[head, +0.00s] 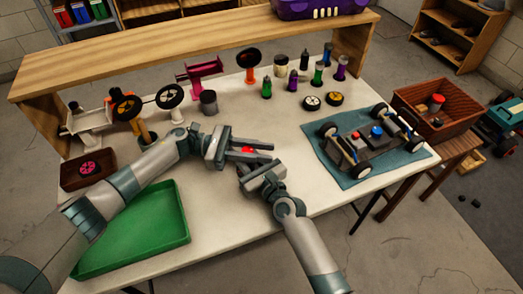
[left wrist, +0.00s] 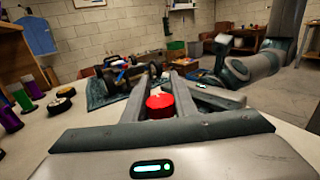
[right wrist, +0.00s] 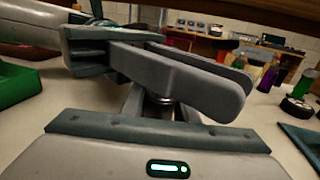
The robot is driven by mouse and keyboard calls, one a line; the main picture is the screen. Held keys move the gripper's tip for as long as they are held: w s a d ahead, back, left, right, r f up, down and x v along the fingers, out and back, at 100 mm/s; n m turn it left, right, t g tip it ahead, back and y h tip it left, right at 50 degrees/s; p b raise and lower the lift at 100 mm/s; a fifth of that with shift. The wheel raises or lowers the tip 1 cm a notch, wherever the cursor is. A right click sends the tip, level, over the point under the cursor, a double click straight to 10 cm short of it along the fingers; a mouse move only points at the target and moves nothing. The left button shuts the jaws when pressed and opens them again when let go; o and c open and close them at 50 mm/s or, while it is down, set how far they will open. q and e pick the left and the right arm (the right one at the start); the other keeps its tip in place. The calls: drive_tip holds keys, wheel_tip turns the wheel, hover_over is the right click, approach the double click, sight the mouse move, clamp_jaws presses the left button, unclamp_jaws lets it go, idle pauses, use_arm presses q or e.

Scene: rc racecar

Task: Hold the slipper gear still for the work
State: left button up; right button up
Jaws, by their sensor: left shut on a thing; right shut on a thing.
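A small red round part (head: 248,150), likely the slipper gear, is over the middle of the white table. In the left wrist view the red part (left wrist: 160,103) sits between the fingers of my left gripper (head: 268,148), which is shut on it. My right gripper (head: 246,164) comes in from the front, close against the left one. In the right wrist view it is shut on a small silver metal part (right wrist: 160,100). The left gripper's fingers (right wrist: 185,80) cross in front and hide most of that part, so I cannot tell whether it joins the red one.
A car chassis (head: 370,140) lies on a blue mat (head: 330,170) at the right. A green tray (head: 135,235) is at the front left. Bottles (head: 318,75), wheels (head: 312,103) and a dark cup (head: 208,102) stand behind the grippers. A wooden crate (head: 450,125) is at the far right.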

use_arm(q)
drive_tip(key=o, duration=1.1)
drive_tip(key=shift+c, duration=0.2)
wheel_tip(320, 180, up, 10)
